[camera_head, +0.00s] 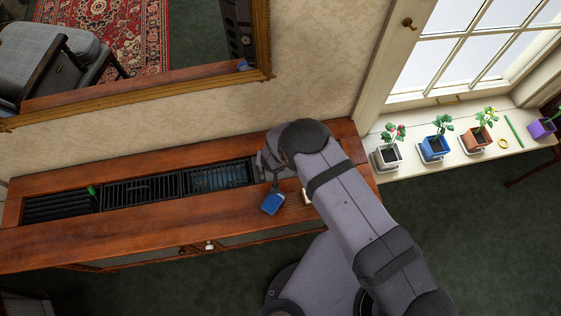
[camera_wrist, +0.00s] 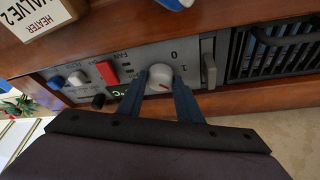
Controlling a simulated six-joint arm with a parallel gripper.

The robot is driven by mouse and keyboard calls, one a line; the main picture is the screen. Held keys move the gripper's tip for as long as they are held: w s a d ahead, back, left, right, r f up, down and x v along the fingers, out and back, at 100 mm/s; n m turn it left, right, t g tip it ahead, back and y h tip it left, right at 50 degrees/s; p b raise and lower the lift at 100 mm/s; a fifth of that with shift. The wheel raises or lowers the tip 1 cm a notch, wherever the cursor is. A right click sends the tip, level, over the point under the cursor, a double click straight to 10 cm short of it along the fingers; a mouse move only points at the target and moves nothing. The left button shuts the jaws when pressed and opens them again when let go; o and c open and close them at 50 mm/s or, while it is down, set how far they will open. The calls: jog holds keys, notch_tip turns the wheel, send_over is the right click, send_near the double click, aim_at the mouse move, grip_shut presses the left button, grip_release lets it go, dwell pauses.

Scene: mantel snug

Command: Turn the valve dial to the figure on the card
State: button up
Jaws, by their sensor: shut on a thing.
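In the wrist view, which shows the panel upside down, a round pale valve dial (camera_wrist: 159,79) sits on a grey control panel (camera_wrist: 215,42). The figures 0 and 1 are printed beside it; others are hidden by the dial and fingers. My gripper (camera_wrist: 161,80) is shut on the dial, one dark blue finger on each side. A small reddish mark shows on the dial face, but I cannot tell which figure it points to. The card (camera_wrist: 38,14), at the upper left, reads "HEATER VALVE 2" upside down. In the head view my arm hides the dial.
A red switch (camera_wrist: 107,72), small knobs and a green-lit display (camera_wrist: 119,93) share the panel. A slider (camera_wrist: 208,64) and a black grille (camera_wrist: 275,52) are close beside the dial. A blue object (camera_head: 272,203) lies on the wooden cabinet (camera_head: 140,228). Potted plants line the windowsill (camera_head: 470,158).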

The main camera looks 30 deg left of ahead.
jog(key=shift+w+a+r, duration=0.15)
jog(key=o, duration=0.9)
jog(key=shift+o, duration=0.6)
jog(key=b+v, duration=0.1)
jog(key=v, duration=0.6)
